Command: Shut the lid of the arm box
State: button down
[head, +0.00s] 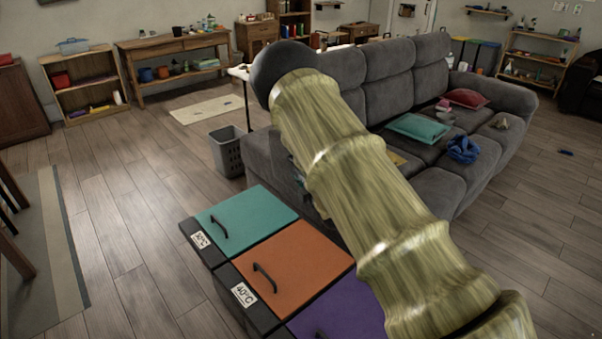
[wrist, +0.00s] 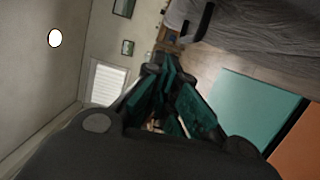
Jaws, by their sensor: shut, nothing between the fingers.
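The grey sofa (head: 372,85) stands in the middle of the head view. Its near left arm (head: 262,155) shows partly, left of my own arm, which crosses in front of it. No arm box lid can be made out clearly; that part may be hidden behind my arm. In the wrist view, grey upholstery (wrist: 265,30) fills the top right, with a dark narrow piece (wrist: 197,22) at its left edge that I cannot identify. My gripper (wrist: 160,70) is shut and empty, with dark and teal fingers, apart from the upholstery. It is mostly hidden in the head view.
Bins with teal (head: 246,219), orange (head: 293,268) and purple (head: 345,315) lids stand in front of the sofa. A grey basket (head: 228,153) stands left of the sofa. Cushions and a blue cloth (head: 463,150) lie on the seat. The floor at left is mostly clear.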

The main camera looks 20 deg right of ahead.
jog(key=shift+w+d+r+p, duration=0.1)
jog(key=shift+w+d+p, duration=0.35)
jog(key=shift+w, duration=1.05)
jog(key=shift+w+d+f+p, duration=0.15)
jog(key=shift+w+d, duration=0.4)
jog(key=shift+w, duration=0.9)
jog(key=shift+w+d+r+p, duration=0.15)
jog(key=shift+w+d+p, duration=0.3)
jog(key=shift+w, duration=1.05)
